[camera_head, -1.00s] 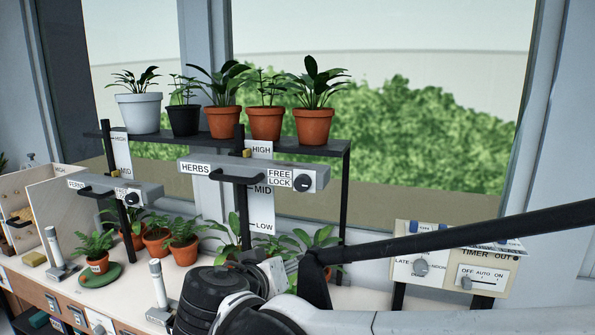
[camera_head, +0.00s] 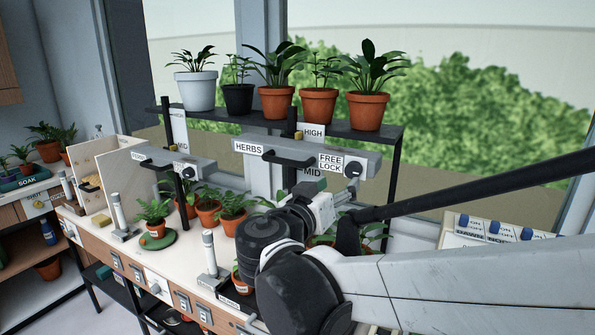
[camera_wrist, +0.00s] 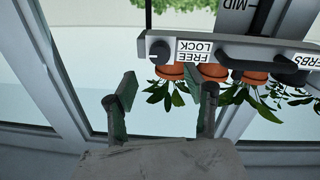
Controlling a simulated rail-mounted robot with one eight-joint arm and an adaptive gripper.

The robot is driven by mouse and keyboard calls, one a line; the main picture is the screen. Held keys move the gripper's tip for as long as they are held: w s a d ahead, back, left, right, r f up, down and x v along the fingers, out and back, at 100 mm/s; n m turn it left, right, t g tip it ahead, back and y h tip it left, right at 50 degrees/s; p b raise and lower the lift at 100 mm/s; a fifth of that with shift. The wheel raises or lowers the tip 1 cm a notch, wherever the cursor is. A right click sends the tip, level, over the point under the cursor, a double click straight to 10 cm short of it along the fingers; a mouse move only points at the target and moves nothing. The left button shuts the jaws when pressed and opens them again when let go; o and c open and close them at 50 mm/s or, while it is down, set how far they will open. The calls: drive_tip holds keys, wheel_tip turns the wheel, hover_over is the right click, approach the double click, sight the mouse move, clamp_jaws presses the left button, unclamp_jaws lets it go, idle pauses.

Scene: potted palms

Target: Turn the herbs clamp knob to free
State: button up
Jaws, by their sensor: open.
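The herbs clamp is a grey bar (camera_head: 290,155) labelled HERBS, on a dark post just below the HIGH mark. Its round black knob (camera_head: 353,169) is at the bar's right end, beside the FREE and LOCK label (camera_head: 330,162). In the wrist view, which is upside down, the knob (camera_wrist: 159,50) is beyond my fingers, near the top. I cannot tell clearly which word its pointer faces. My gripper (camera_wrist: 166,95) is open and empty, its two fingers apart and not touching the knob. In the head view my gripper (camera_head: 326,202) is below the bar's right part.
A dark handle (camera_head: 288,158) sticks out from the bar. Several potted plants (camera_head: 318,104) stand on the shelf above, and more stand on the bench below. A similar clamp bar (camera_head: 165,159) is to the left. A switch panel (camera_head: 490,232) is at the right.

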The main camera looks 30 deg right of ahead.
sight(351, 172)
drive_tip(key=x, duration=0.8)
drive_tip(key=c, duration=1.1)
